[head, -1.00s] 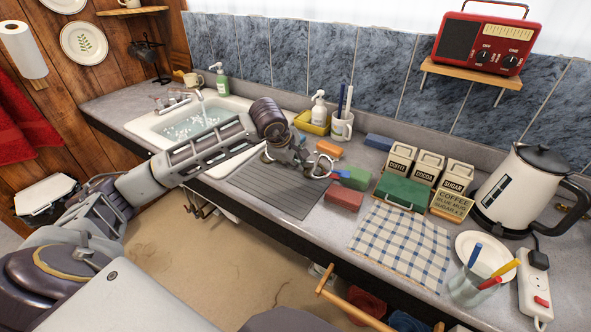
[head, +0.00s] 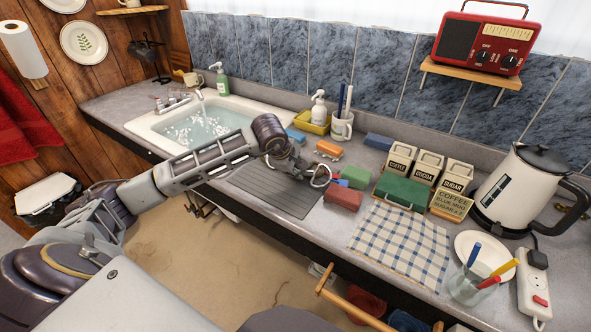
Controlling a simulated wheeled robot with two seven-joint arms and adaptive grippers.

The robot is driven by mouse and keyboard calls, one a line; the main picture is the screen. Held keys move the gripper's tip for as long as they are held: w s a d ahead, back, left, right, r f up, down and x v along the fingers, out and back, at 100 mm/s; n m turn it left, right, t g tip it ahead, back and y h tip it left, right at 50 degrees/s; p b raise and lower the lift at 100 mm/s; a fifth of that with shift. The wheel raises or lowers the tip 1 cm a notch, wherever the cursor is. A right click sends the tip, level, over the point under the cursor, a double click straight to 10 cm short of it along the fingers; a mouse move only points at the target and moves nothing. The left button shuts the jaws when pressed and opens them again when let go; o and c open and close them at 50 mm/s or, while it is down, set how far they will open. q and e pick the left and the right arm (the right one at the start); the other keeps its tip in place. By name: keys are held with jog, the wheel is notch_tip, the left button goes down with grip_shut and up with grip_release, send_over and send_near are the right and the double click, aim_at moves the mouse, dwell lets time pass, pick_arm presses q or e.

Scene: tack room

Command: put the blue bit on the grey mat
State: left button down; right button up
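The blue bit (head: 322,178) shows mainly as a silver ring at the right of my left gripper, with a small patch of blue beside it. Its middle is hidden by the fingers. My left gripper (head: 294,168) appears shut on it, over the far right part of the grey mat (head: 271,196). I cannot tell whether the bit touches the mat. My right gripper is not in view.
An orange item (head: 328,149) and a blue block (head: 295,135) lie behind the gripper. The water-filled sink (head: 190,125) is at left, a checked cloth (head: 400,243) at right.

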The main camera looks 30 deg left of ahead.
pick_arm(q)
jog(key=c, duration=1.7)
grip_release()
jog(key=o, duration=0.3)
jog(key=shift+o, duration=0.3)
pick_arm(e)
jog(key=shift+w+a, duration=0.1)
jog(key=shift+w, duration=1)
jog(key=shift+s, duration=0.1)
